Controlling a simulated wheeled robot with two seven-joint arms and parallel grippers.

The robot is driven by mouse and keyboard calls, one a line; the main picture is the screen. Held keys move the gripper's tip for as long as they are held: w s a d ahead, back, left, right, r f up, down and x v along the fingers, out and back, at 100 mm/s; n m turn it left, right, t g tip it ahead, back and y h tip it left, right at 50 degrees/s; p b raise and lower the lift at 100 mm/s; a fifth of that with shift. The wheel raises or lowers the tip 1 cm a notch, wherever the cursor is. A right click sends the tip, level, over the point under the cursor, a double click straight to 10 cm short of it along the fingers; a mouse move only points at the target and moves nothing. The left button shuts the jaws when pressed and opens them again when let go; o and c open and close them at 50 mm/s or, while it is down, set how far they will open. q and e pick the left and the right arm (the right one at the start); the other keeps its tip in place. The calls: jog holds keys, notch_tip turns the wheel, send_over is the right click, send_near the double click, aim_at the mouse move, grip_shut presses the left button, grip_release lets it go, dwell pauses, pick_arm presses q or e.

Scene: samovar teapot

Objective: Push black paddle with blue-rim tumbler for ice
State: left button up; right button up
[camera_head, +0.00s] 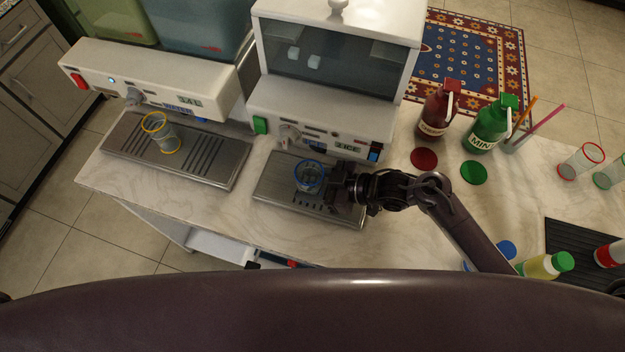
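The blue-rim tumbler (308,177) is a clear cup at the right drip tray (275,187), below the front of the ice machine (330,125). I cannot tell whether it stands on the tray or is held just above it. My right gripper (330,188) reaches in from the right and its fingers are at the tumbler's right side. Whether they are closed on the glass is not clear. The black paddle is not clearly visible under the machine's front. My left gripper is not in view.
A red bottle (436,112) and a green bottle (486,130) stand right of the machine. Red-rim (581,162) and green-rim (609,175) tumblers are at far right. Bare counter lies between the trays.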

jog(key=s+a+p, duration=0.1)
jog(key=s, duration=0.2)
jog(key=s+a+p, duration=0.1)
jog(key=s, duration=0.2)
jog(key=s+a+p, duration=0.1)
jog(key=s, duration=0.2)
jog(key=shift+s+p, duration=0.1)
jog(key=shift+p, duration=0.25)
